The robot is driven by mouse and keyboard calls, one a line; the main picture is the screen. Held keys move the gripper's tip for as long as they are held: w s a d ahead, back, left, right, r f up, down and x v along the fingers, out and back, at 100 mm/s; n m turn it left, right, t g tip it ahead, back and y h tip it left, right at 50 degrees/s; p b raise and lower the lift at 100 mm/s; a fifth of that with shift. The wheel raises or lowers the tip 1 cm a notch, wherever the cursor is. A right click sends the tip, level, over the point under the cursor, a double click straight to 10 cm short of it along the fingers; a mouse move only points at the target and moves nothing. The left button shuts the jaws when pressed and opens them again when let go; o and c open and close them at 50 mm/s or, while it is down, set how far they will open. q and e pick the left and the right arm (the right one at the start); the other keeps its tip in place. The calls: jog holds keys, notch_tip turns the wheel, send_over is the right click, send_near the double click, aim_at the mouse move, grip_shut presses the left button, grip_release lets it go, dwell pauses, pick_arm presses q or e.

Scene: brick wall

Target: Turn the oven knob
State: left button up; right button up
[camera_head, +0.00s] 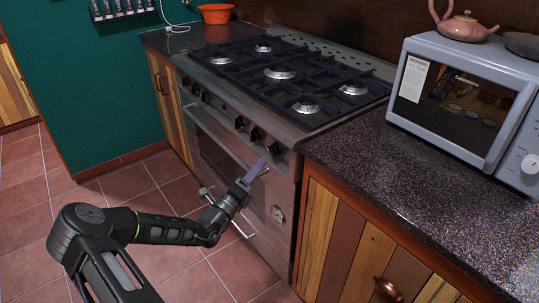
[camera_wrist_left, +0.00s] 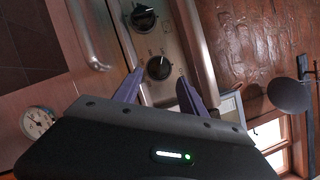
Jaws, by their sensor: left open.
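The oven (camera_head: 285,180) is a steel range with a row of dark knobs along its front panel. My left gripper (camera_head: 259,169) is in front of the panel, near the rightmost knob (camera_head: 276,151). Its purple fingers are apart. In the left wrist view, one black knob (camera_wrist_left: 158,68) shows between and slightly beyond the open fingertips (camera_wrist_left: 158,82). A second knob (camera_wrist_left: 144,18) is above it in that picture. I cannot tell whether the fingers touch the nearer knob. My right gripper is in neither view.
A hob with black grates (camera_head: 282,72) tops the oven. A round dial (camera_head: 278,214) is on the lower front. The dark counter (camera_head: 420,190) at the right carries a microwave (camera_head: 455,95). The tiled floor (camera_head: 150,190) is clear at left.

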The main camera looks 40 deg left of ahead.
aim_at(274, 151)
pick_arm(q)
jog(key=w+r, duration=0.1)
jog(key=w, duration=0.6)
jog(key=shift+w+r+b, duration=0.2)
jog(key=shift+w+b, duration=0.1)
jog(key=shift+a, duration=0.1)
grip_shut()
